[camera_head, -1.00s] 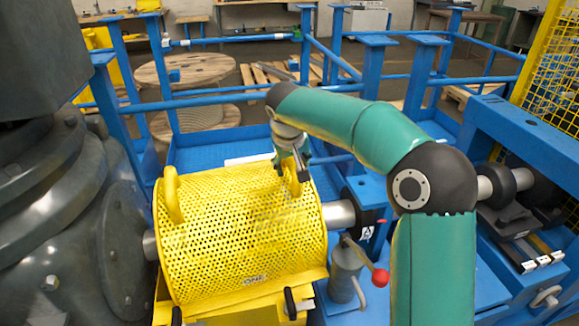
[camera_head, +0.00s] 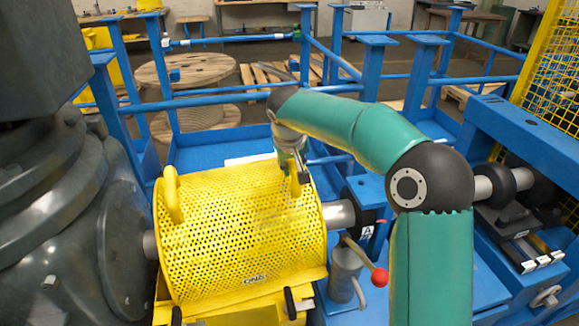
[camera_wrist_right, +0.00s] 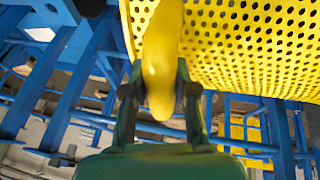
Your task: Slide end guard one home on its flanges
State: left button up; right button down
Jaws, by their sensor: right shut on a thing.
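End guard one (camera_head: 235,235) is a yellow perforated half-drum cover with a label on its lower front. It sits over the grey shaft (camera_head: 340,214), above a yellow base (camera_head: 225,305). Two yellow handles stand on it, the left one (camera_head: 173,197) free. My right gripper (camera_head: 301,172) is at the right handle. In the right wrist view the fingers (camera_wrist_right: 160,95) are shut on the yellow handle (camera_wrist_right: 162,60), with the perforated sheet behind. Whether the guard's edges touch the flanges cannot be told. My left gripper is not in view.
A large grey housing (camera_head: 60,230) stands close on the guard's left. A grey cylinder (camera_head: 345,272) and a lever with a red knob (camera_head: 379,277) stand at its right. Blue railings (camera_head: 250,99) run behind. Black latches (camera_head: 290,303) show at the guard's front edge.

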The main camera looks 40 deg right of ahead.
jog(key=shift+a, duration=0.25)
jog(key=shift+w+a+f, duration=0.1)
jog(key=shift+w+a, duration=0.15)
jog(key=shift+a, duration=0.6)
jog(key=shift+w+a, duration=0.2)
jog(key=shift+a, duration=0.8)
jog(key=c, duration=0.8)
grip_release()
jog(key=shift+r, duration=0.2)
